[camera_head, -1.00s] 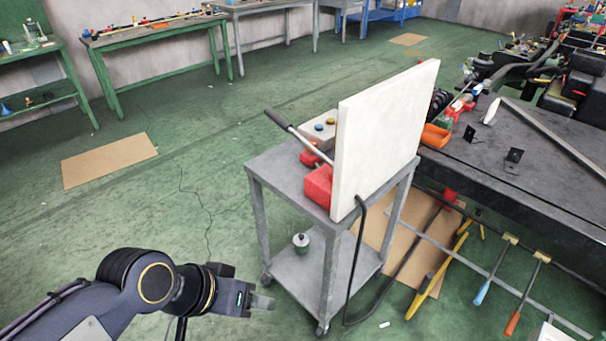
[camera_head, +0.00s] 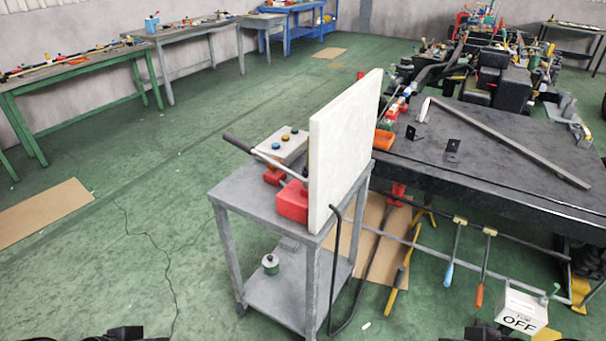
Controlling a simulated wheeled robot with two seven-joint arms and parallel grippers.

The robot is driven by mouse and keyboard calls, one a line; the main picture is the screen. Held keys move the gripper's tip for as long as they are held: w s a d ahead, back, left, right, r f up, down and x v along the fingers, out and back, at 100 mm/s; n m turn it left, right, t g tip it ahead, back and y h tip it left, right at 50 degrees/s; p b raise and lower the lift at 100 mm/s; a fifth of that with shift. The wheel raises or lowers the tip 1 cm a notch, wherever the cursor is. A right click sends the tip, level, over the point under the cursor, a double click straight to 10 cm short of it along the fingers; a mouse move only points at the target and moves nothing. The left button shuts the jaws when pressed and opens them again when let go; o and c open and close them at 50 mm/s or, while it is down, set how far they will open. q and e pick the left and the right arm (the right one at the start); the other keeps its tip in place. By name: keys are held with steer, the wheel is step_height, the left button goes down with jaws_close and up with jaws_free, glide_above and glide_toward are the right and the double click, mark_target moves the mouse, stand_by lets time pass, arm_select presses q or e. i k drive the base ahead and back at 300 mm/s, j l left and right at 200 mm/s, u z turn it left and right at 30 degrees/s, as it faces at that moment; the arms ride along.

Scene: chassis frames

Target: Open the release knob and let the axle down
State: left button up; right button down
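A red hand pump (camera_head: 292,200) with a long black-gripped lever (camera_head: 238,143) sits on the grey cart (camera_head: 225,188). A white upright panel (camera_head: 338,160) on the cart hides part of the pump. I cannot make out a release knob on the pump. A black hose (camera_head: 335,265) runs down from the cart to the floor. I cannot clearly identify the axle. Only dark parts of my arms show at the bottom edge; neither gripper's fingers are visible.
A dark workbench (camera_head: 500,165) with brackets and a metal bar stands to the right. Several tools hang below it. A white box marked OFF (camera_head: 522,311) is at the lower right. A small canister (camera_head: 270,264) stands on the cart's lower shelf.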

mark_target(274, 169)
steer(key=i+j+z, duration=0.2)
steer(key=i+z, duration=0.25)
steer(key=i+j+z, duration=0.4)
steer(key=i, duration=0.15)
